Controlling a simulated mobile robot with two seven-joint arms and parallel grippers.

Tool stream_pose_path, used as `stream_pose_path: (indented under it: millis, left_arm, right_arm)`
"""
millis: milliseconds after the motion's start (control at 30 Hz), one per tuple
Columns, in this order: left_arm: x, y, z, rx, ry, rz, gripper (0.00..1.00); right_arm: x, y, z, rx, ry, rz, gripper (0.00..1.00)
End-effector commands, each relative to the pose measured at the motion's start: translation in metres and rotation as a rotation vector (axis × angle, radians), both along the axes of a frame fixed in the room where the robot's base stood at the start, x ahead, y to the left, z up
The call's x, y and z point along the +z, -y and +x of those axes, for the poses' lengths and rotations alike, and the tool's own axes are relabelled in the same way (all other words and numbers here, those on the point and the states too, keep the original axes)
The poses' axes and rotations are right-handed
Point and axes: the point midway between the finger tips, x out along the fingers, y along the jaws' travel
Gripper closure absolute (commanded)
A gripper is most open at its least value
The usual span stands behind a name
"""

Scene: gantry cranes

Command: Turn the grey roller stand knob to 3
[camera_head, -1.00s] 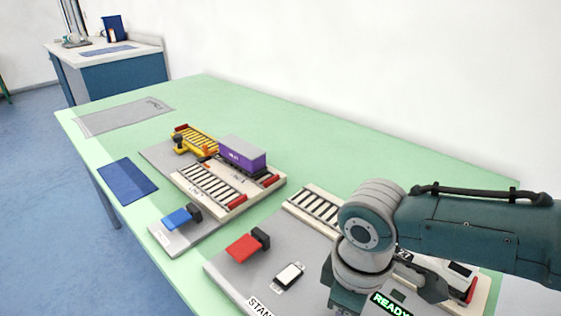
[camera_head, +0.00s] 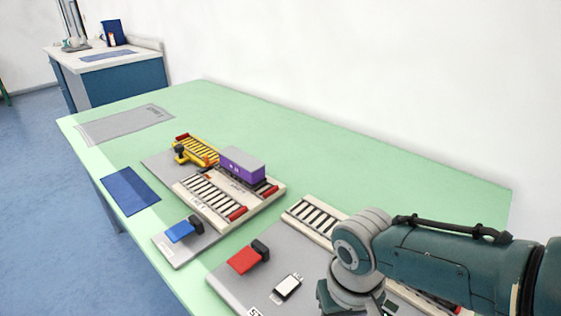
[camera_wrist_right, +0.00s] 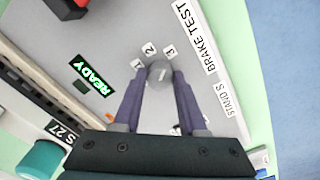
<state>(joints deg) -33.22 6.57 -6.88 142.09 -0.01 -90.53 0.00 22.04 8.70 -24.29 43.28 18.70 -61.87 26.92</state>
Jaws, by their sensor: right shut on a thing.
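In the right wrist view a round grey knob (camera_wrist_right: 160,73) stands on a grey panel. Labels 1 (camera_wrist_right: 137,64), 2 (camera_wrist_right: 149,49) and 3 (camera_wrist_right: 170,51) are set in an arc around its far side. The two purple fingers of my right gripper (camera_wrist_right: 159,82) are shut on the knob, one on each side. A small pale mark shows on the knob, but I cannot tell surely which number it faces. In the head view my right arm hides the knob. My left gripper is not in view.
A green lit READY display (camera_wrist_right: 92,76) and a BRAKE TEST label (camera_wrist_right: 194,38) flank the knob. A purple container (camera_head: 242,164) rests on the farther roller stand.

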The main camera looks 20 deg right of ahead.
Motion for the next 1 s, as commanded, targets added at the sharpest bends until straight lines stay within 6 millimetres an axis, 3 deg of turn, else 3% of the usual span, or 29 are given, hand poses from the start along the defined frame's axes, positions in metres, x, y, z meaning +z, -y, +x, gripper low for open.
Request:
stream_pose_path:
  millis: [300,833,867,1000]
  left_arm:
    - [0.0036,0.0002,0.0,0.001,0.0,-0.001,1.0]
    - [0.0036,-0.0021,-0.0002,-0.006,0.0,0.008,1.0]
    - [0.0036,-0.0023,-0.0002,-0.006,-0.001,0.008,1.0]
    - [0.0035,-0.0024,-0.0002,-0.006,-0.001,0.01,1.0]
  right_arm:
    - [0.0009,-0.0008,0.0008,-0.112,0.001,0.002,1.0]
    - [0.0006,-0.0003,0.001,-0.131,0.002,0.0,1.0]
    - [0.0006,-0.0003,0.001,-0.131,0.002,0.0,0.56]
    - [0.0005,-0.0002,0.0009,-0.131,0.002,0.0,0.4]
